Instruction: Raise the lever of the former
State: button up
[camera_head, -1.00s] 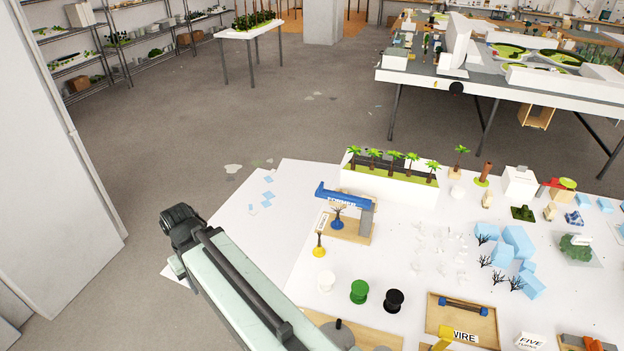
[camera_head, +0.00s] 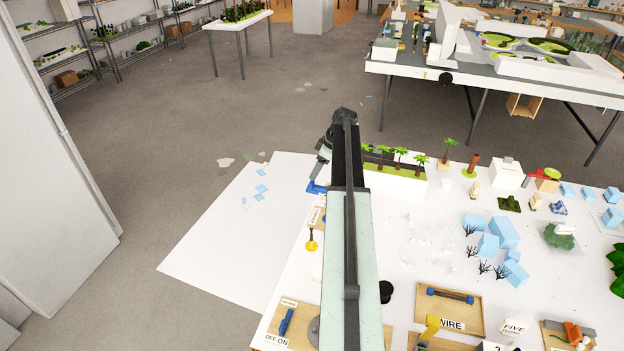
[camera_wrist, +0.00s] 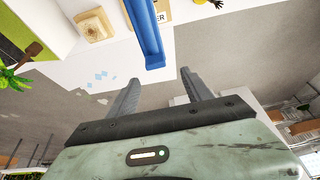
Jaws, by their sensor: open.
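The former's blue lever shows in the wrist view (camera_wrist: 145,32) as a long blue bar reaching down from the top edge, its near end just beyond and between my fingertips. My gripper (camera_wrist: 160,82) is open and empty, with a finger to each side of the lever's line; I cannot tell how far apart in depth they are. In the head view only a bit of the blue lever (camera_head: 317,187) shows beside my arm. My arm hides most of the former and its wooden base. Part of the former's label shows at the top of the wrist view.
A white planter box with palm trees (camera_head: 405,177) stands right of my arm. Blue blocks, bare trees and a WIRE board (camera_head: 449,313) lie to the right. The white table's left part (camera_head: 215,240) is mostly clear.

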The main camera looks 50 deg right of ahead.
aim_at(314, 187)
jog(key=b+x, duration=0.4)
jog(key=d+b+x, duration=0.1)
jog(key=b+x, duration=0.1)
jog(key=b, duration=0.1)
jog(key=shift+s+a+f, duration=0.1)
jog(key=shift+f, duration=0.45)
jog(key=shift+w+a+f, duration=0.15)
jog(key=shift+w+f, duration=0.1)
jog(key=shift+f, duration=0.05)
jog(key=shift+r, duration=0.1)
grip_shut()
dwell(0.5)
